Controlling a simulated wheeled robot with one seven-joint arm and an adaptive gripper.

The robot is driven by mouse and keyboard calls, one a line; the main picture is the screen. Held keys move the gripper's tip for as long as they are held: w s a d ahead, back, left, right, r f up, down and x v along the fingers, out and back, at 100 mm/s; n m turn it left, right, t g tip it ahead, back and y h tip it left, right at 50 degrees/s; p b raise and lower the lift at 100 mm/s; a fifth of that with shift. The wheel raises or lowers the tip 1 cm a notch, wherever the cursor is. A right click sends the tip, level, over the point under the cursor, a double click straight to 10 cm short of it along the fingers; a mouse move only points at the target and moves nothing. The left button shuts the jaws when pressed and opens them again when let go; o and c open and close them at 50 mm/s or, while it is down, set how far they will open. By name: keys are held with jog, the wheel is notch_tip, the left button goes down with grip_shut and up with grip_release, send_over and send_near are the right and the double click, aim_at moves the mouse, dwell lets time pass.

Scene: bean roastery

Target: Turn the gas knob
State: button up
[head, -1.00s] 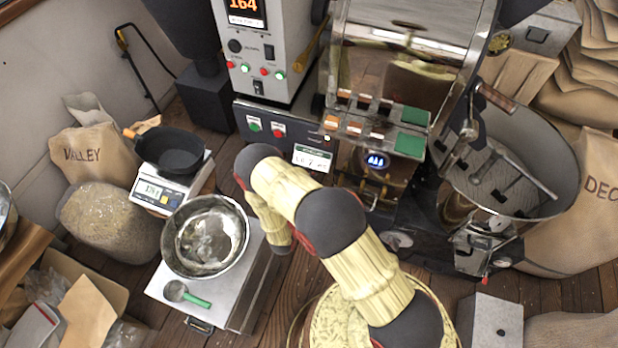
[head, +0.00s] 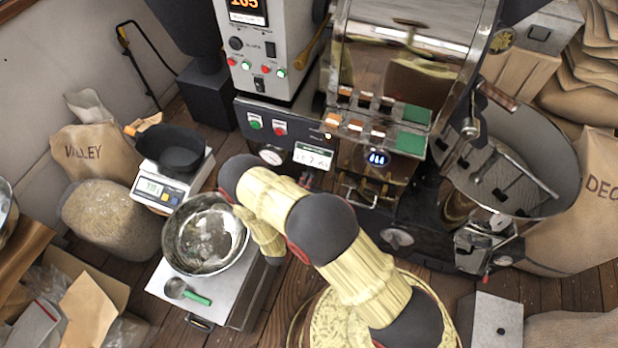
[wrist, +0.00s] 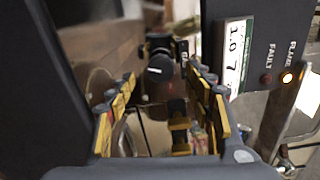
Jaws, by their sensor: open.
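In the wrist view, a dark round knob (wrist: 159,70) with a small pale mark on its face shows ahead between the fingers; it looks like the gas knob. It sits on dark, brassy pipework, which is blurred. My gripper (wrist: 161,88) is open, with a row of yellow-and-black finger pads on each side of the knob. I cannot tell whether the fingertips reach around it; no contact is visible. In the head view my arm hides the gripper and the knob, low in front of the roaster's control panel (head: 238,110).
A round gauge (head: 271,155) sits on the roaster front. A steel bowl (head: 207,234) stands on a metal cart (head: 237,300) to the left, close to my arm.

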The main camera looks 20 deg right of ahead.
jog(key=v, duration=0.7)
jog(key=shift+s, duration=0.15)
jog(key=shift+a, duration=0.1)
dwell(0.3)
